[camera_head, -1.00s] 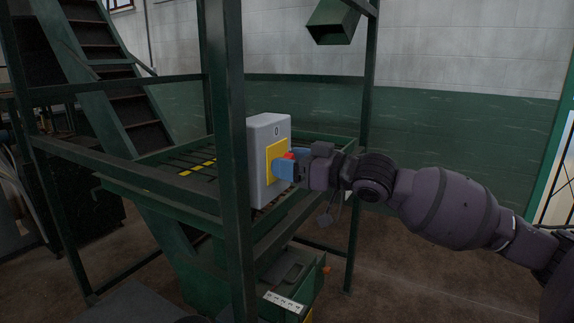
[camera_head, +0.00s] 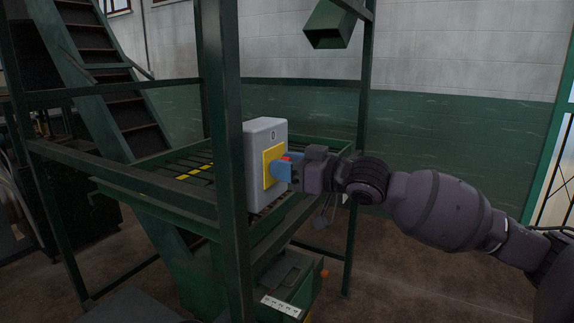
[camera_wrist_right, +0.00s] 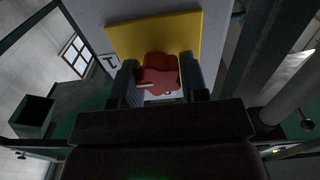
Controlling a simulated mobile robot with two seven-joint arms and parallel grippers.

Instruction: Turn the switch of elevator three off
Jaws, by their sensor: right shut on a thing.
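The switch box (camera_head: 262,136) is grey with a yellow plate (camera_head: 270,165) and a "0" mark near its top. It is fixed by a green post. My right gripper (camera_head: 284,170) is at the plate with its blue fingers around the red switch knob (camera_head: 288,157), which is mostly hidden in the head view. In the right wrist view, the red knob (camera_wrist_right: 158,74) sits between the two fingers, in front of the yellow plate (camera_wrist_right: 155,35). A "1" mark shows turned sideways beside the plate. My left gripper is out of view.
A green post (camera_head: 228,180) stands close to the left of the box. Green rails and a slatted platform (camera_head: 175,178) lie behind it. A green chute (camera_head: 330,25) hangs above. Stairs (camera_head: 105,75) rise at the left. Open floor lies at the lower right.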

